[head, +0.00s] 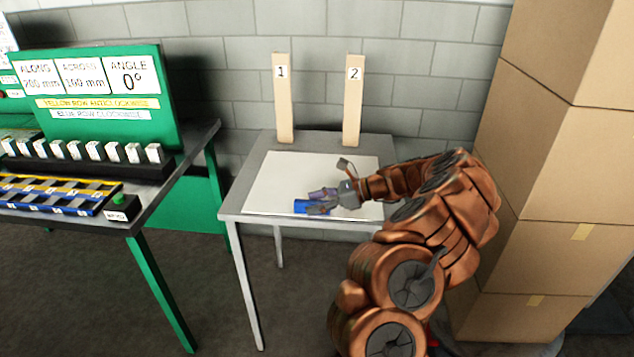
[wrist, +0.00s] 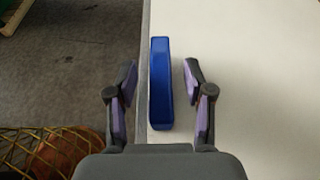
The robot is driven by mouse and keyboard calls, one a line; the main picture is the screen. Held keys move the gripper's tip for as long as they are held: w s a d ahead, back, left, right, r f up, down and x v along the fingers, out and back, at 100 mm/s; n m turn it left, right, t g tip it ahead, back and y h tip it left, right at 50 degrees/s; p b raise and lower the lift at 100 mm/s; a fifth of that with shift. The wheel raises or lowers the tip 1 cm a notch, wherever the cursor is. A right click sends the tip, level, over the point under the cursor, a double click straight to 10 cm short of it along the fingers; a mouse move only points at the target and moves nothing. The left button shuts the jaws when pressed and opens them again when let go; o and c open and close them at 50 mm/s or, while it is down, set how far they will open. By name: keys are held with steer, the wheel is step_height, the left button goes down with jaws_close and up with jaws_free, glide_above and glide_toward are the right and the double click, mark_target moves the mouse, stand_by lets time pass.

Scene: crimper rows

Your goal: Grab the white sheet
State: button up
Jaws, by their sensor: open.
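The white sheet (head: 280,175) lies flat on the small grey table (head: 240,206), under my gripper in the head view; a pale surface (wrist: 255,70) fills the right of the wrist view. A blue block (head: 300,206) lies at the sheet's front edge; in the wrist view the blue block (wrist: 160,83) stands along the edge of the pale surface. My gripper (head: 318,200) is open. In the wrist view the fingers (wrist: 158,95) are on either side of the blue block, with gaps. Whether the block touches the sheet is unclear.
Wooden posts marked 1 (head: 284,105) and 2 (head: 353,105) stand at the table's back. A green bench (head: 190,165) with a sign board and rows of parts is at left. Stacked cardboard boxes (head: 560,150) rise at right. Floor shows between the tables.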

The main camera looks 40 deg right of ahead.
steer(key=shift+w+a+f, duration=0.25)
steer(key=shift+w+a, duration=0.15)
steer(key=shift+a, duration=0.1)
jaws_close()
